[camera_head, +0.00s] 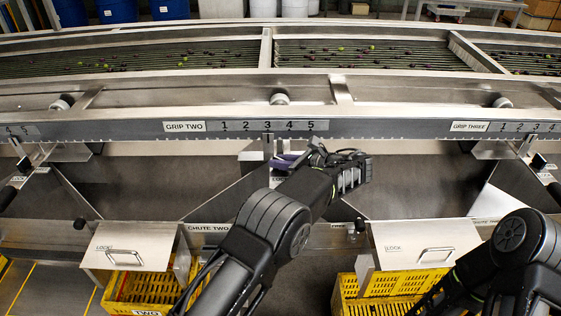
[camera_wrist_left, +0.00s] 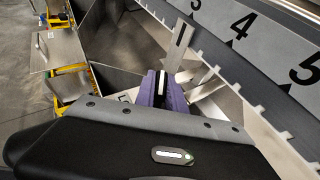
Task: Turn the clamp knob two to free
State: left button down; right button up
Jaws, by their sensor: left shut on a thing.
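My left gripper (camera_head: 287,161) reaches up to the metal bracket below the GRIP TWO scale (camera_head: 268,126). Its purple fingers (camera_wrist_left: 162,90) are shut at the bracket in the left wrist view. Clamp knob two is between them and almost wholly hidden, so its angle cannot be told. A metal pointer (camera_head: 267,146) stands beside the fingers, under the 3 of the scale; it also shows in the wrist view (camera_wrist_left: 181,44). A small label, partly covered, lies by the fingers. My right arm enters at the lower right; its fingertips are not visible.
The long steel rail (camera_head: 400,125) runs just above the gripper. Similar clamps stand at GRIP THREE (camera_head: 538,161) and at the far left. Below are chute flaps (camera_head: 130,245) with handles and yellow crates (camera_head: 140,290). Rollers carrying small fruit lie behind.

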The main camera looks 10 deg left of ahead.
pick_arm(q)
jog(key=shift+r, duration=0.1)
jog(key=c, duration=1.4)
grip_release()
jog(key=shift+d, duration=0.1)
jog(key=v, duration=0.7)
jog(key=shift+s+d+p, duration=0.2)
jog(key=shift+p, duration=0.15)
jog(key=shift+o, duration=0.2)
jog(key=shift+r, duration=0.1)
